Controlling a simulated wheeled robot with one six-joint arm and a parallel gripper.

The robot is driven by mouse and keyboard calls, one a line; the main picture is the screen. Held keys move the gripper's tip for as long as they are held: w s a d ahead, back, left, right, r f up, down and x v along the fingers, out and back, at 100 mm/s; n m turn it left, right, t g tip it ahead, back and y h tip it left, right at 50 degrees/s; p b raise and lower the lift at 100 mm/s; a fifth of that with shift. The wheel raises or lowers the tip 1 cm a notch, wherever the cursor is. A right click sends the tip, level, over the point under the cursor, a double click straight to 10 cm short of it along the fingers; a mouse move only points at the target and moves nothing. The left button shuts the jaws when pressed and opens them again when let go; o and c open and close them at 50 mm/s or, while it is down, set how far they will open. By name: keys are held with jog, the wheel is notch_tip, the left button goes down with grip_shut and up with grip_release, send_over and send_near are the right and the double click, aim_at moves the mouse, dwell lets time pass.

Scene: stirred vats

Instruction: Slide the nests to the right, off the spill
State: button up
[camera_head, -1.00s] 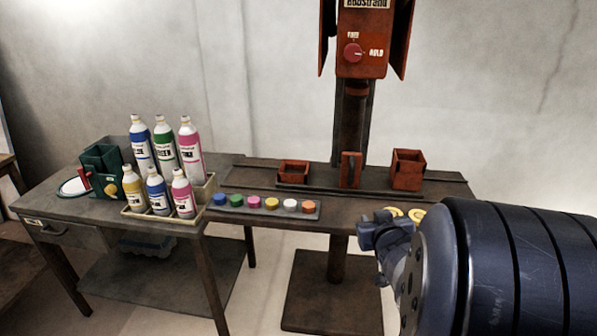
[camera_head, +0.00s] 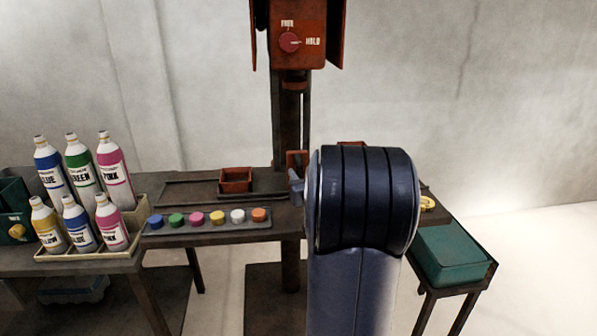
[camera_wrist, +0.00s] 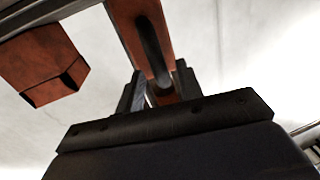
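The nests are red boxes on the dark bench. The left nest (camera_head: 236,181) is an open box on the railed track. The right one (camera_head: 350,143) is almost hidden behind my arm. Between them stands a red slotted upright (camera_head: 297,158), partly covered. My gripper (camera_head: 297,187) is at this upright, mostly hidden by my arm. In the wrist view my gripper (camera_wrist: 158,92) has a dark finger on each side of the red upright (camera_wrist: 137,28), with a gap at the left finger. A red box (camera_wrist: 45,65) shows at upper left there. I cannot make out a spill.
A red panel (camera_head: 297,53) with a FREE/HOLD knob (camera_head: 289,42) is on the post behind the bench; the knob's pointer faces HOLD. Several coloured caps lie in a strip (camera_head: 207,230) along the front. Bottles stand at left. A green tray (camera_head: 452,262) is at right.

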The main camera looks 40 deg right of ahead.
jog(key=shift+x, duration=1.35)
jog(key=shift+c, duration=0.2)
grip_shut()
